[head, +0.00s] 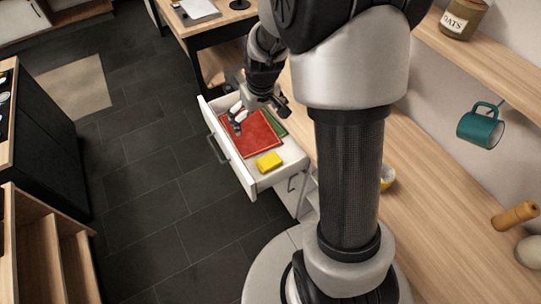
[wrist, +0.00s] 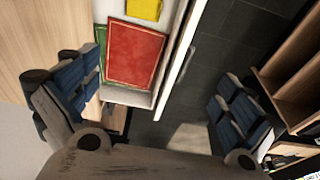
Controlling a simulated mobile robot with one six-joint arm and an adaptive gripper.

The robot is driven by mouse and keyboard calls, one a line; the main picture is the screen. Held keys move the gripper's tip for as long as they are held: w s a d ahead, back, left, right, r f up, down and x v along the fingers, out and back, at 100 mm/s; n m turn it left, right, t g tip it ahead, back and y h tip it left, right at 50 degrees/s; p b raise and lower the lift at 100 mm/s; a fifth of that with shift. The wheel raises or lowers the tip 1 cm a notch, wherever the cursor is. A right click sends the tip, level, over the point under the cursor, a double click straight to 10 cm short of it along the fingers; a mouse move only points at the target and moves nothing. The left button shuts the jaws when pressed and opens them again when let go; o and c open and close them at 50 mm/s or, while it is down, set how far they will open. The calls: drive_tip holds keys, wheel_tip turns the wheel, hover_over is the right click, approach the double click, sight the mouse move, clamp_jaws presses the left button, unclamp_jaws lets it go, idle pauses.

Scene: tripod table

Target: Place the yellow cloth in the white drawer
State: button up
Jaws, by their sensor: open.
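The yellow cloth (head: 269,162) lies as a small folded block inside the open white drawer (head: 280,175), at the end nearer the head camera. In the wrist view the cloth (wrist: 145,9) is at the top edge, partly cut off, and the drawer's white rim (wrist: 181,50) runs beside it. My gripper (head: 238,119) is over the far end of the drawer, apart from the cloth. Its blue-padded fingers are spread wide with nothing between them in the wrist view (wrist: 163,90).
A red book (head: 250,134) and a green book (head: 274,122) lie in the drawer beside the cloth. A teal mug (head: 481,127) hangs on the right. Dark floor (head: 150,200) is clear left of the drawer.

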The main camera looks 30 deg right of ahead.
drive_tip(key=s+a+r+t, duration=0.1)
drive_tip(key=s+a+r, duration=0.2)
drive_tip(key=s+r, duration=0.35)
drive_tip(key=s+a+r, duration=0.3)
drive_tip(key=s+r, duration=0.2)
drive_tip(key=r, duration=0.3)
drive_tip(key=s+a+r, duration=0.1)
drive_tip(key=s, duration=0.5)
drive_tip(key=s+a+r+t, duration=0.1)
drive_tip(key=s+r, duration=0.1)
drive_tip(key=s, duration=0.4)
drive_tip(key=shift+s+a, duration=0.15)
drive_tip(key=shift+a, duration=0.1)
drive_tip(key=shift+r+m, duration=0.1)
drive_tip(key=shift+m, duration=0.2)
